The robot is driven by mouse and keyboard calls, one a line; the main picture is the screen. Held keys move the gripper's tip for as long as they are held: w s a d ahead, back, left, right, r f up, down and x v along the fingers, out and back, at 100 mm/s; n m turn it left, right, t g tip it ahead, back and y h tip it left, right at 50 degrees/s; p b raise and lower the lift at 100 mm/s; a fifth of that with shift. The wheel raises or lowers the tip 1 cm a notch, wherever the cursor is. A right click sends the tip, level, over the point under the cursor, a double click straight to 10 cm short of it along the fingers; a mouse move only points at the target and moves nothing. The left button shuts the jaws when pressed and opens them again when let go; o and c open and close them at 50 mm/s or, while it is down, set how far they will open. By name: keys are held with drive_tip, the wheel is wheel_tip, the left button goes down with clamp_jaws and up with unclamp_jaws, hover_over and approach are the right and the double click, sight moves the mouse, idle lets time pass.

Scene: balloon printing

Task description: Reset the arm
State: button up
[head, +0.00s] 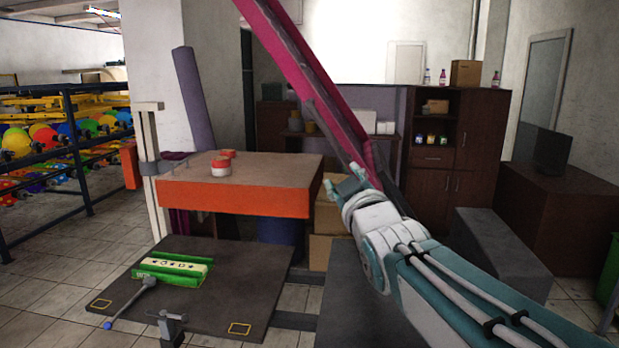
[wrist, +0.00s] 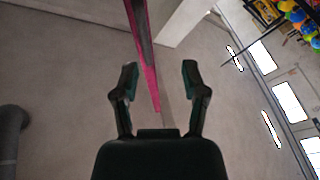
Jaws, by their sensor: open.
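My gripper (head: 347,184) is at the end of my white and teal arm, right of the middle in the head view, raised and apart from the orange-sided table. In the wrist view my gripper (wrist: 160,80) has its two dark fingers spread wide with nothing between them. Behind the fingers the wrist view shows the ceiling, so the gripper points upward. A long magenta and grey beam (head: 300,75) runs diagonally behind the gripper in the head view. The beam also shows in the wrist view (wrist: 147,55).
A table with orange sides (head: 235,198) stands left of my gripper and bears red and white round items (head: 221,166). A low dark platform (head: 235,275) holds a green block (head: 172,268) and a blue-ended lever (head: 130,304). Racks of colourful balloons (head: 65,150) stand far left. Cabinets (head: 455,150) line the back.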

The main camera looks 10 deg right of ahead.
drive_tip(key=s+f+m+g+h, duration=0.1)
drive_tip(key=s+f+m+g, duration=0.6)
drive_tip(key=s+f+g, duration=0.7)
drive_tip(key=s+f, duration=1)
drive_tip(key=f, duration=0.1)
drive_tip(key=shift+s+d+f+m, duration=0.3)
drive_tip(key=shift+s+f+m, duration=0.05)
drive_tip(key=shift+m, duration=0.05)
